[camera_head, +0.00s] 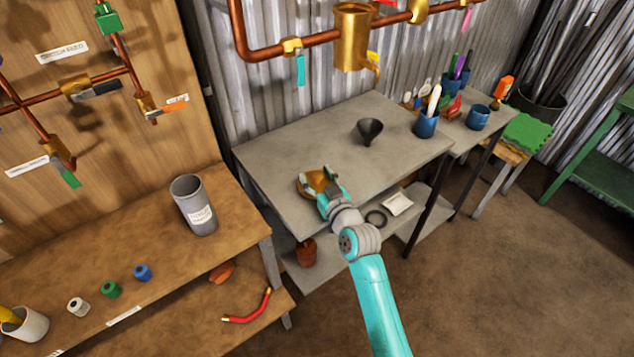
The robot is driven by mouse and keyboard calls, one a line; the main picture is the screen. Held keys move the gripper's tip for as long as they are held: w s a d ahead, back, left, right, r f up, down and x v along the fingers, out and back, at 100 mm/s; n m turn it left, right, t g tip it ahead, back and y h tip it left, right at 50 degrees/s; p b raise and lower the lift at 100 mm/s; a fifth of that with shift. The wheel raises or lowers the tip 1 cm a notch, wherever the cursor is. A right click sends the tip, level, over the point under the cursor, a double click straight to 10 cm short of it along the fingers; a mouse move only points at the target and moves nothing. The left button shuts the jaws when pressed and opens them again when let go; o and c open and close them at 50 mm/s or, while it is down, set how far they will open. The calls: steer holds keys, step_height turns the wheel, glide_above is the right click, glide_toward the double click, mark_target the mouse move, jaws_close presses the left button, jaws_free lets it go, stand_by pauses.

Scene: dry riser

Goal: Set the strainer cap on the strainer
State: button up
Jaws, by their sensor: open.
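A round brass piece that looks like the strainer cap (316,182) lies on the grey metal table, near its front left edge. My gripper (319,181) is open over it, with a fingertip towards each side of it. I cannot tell whether the fingers touch it. The gripper partly hides the cap. A brass cylinder that looks like the strainer (352,38) is fitted in the copper pipe on the corrugated wall, behind and above the table. A small spout is at its lower right.
A dark funnel (370,130) and a blue cup of tools (426,124) stand on the grey table (285,145). A grey canister (194,205) stands on the wooden bench at left. The table's middle is clear.

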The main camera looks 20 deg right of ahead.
steer(key=shift+c, duration=0.2)
jaws_close()
steer(key=shift+r, duration=0.1)
steer(key=s+d, duration=0.2)
steer(key=s, duration=1.6)
